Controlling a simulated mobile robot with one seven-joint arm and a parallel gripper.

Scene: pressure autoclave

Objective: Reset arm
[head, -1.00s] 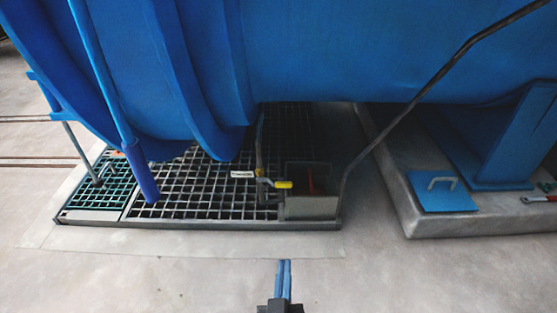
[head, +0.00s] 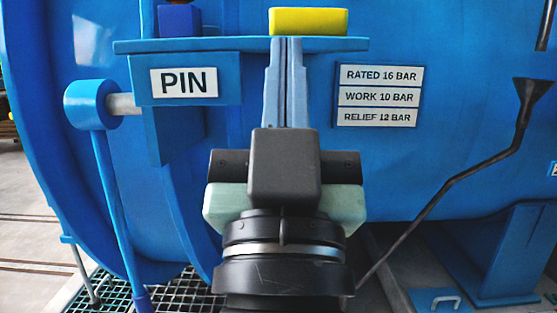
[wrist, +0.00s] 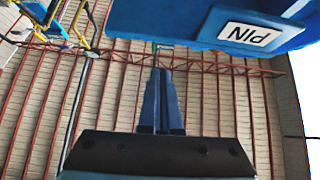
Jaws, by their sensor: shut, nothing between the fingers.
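My gripper (head: 287,42) is raised in the middle of the head view, pointing up. Its two fingers are shut together with nothing between them. In the picture, the fingertips overlap the front of a blue shelf (head: 240,45) on the autoclave (head: 420,180); I cannot tell whether they touch it. The wrist view shows the closed fingers (wrist: 162,72) pointing toward the roof, with the blue PIN bracket (wrist: 260,30) at the upper right.
A yellow block (head: 308,21) and a dark blue block (head: 180,20) sit on the shelf. A PIN label (head: 184,83) and a pressure plate (head: 378,96) are nearby. A dark bent rod (head: 455,180) rises at the right. Floor grating (head: 110,295) lies below.

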